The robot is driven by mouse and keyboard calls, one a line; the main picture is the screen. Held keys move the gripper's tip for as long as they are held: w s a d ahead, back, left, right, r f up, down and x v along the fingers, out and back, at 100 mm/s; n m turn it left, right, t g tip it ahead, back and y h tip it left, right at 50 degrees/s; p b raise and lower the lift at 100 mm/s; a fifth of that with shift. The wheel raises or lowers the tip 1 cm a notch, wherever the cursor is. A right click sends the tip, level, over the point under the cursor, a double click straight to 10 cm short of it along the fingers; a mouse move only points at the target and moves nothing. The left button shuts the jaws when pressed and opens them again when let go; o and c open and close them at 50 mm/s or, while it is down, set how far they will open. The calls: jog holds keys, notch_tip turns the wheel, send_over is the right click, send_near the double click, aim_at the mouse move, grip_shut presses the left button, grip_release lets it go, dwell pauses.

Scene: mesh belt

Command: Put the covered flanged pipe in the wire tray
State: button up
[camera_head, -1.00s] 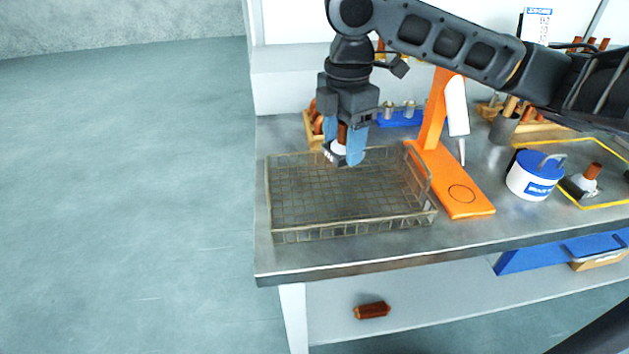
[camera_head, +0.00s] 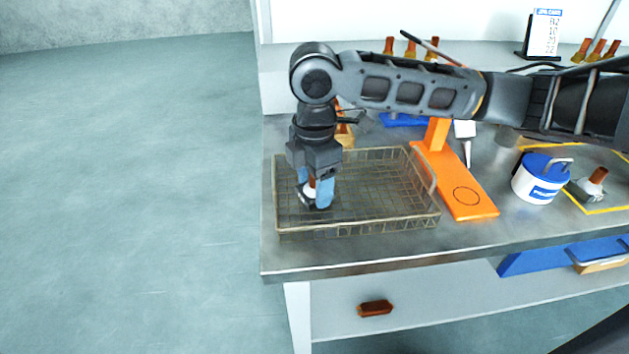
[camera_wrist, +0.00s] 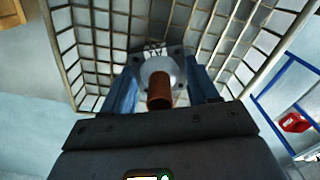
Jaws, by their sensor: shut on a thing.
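My gripper (camera_head: 316,192) points down inside the left part of the wire tray's outline, with its blue fingers shut on the covered flanged pipe (camera_head: 309,191). The pipe has a reddish-brown end and a pale flange. In the wrist view the pipe (camera_wrist: 160,92) sits between the two fingers (camera_wrist: 160,85), its brown end toward the camera and a printed label at the flange. The wire tray (camera_head: 362,229) is a shallow mesh basket on the bench; its mesh also fills much of the wrist view (camera_wrist: 75,50). I cannot tell whether the pipe touches the tray floor.
An orange stand (camera_head: 458,185) is just right of the tray. Beyond it are a blue-lidded white tub (camera_head: 537,182) and another flanged pipe (camera_head: 592,186) inside a yellow outline. A brown part (camera_head: 375,308) lies on the lower shelf. The tray's right half is empty.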

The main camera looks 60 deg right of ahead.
jog(key=shift+f, duration=0.1)
jog(key=o, duration=1.5)
notch_tip(320, 180, up, 12)
jog(key=shift+r, duration=0.15)
